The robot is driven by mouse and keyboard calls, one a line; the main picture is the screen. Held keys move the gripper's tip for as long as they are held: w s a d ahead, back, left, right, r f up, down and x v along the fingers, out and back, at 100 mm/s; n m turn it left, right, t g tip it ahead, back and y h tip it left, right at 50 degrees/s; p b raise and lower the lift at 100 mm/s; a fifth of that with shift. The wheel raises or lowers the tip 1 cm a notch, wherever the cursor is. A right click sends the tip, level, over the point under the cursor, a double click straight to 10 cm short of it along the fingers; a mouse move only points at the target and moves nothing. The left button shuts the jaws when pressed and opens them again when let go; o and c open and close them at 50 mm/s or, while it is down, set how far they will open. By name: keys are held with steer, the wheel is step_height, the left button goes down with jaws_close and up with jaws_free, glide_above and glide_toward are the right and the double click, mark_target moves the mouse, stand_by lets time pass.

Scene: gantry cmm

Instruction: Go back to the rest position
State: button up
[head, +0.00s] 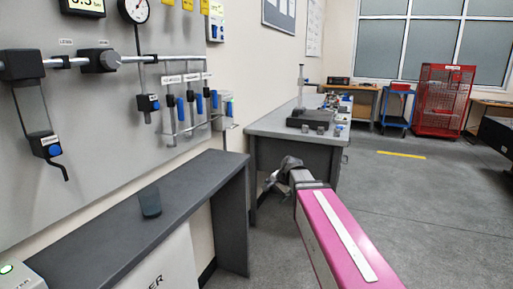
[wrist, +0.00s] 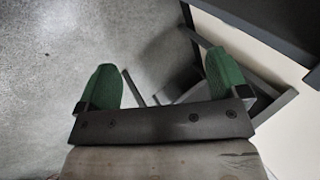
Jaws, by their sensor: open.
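My gripper (head: 272,180) is at the end of my pink arm in the head view, out over the floor to the right of the dark shelf's end. In the wrist view my gripper (wrist: 163,78) shows two green-padded fingers spread wide apart. Nothing is between them, and grey floor and dark table legs lie beyond.
A dark shelf (head: 190,187) with a small dark object (head: 149,201) on it runs along the left wall. A grey workbench (head: 290,124) stands just beyond my gripper. A red cage cart (head: 443,100) and a blue cart (head: 397,108) stand far off. Floor at right is clear.

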steer(key=s+d+f+n+g+h, duration=0.2)
steer(key=s+d+f, duration=0.3)
steer(key=s+f, duration=0.3)
steer(key=s+d+f+n+g+h, duration=0.2)
steer(key=s+d+f+n, duration=0.3)
steer(key=s+f, duration=0.4)
steer(key=shift+s+d+f+n, duration=0.2)
steer(key=shift+s+d+n, duration=0.15)
steer(key=shift+d, duration=0.2)
stand_by(1.4)
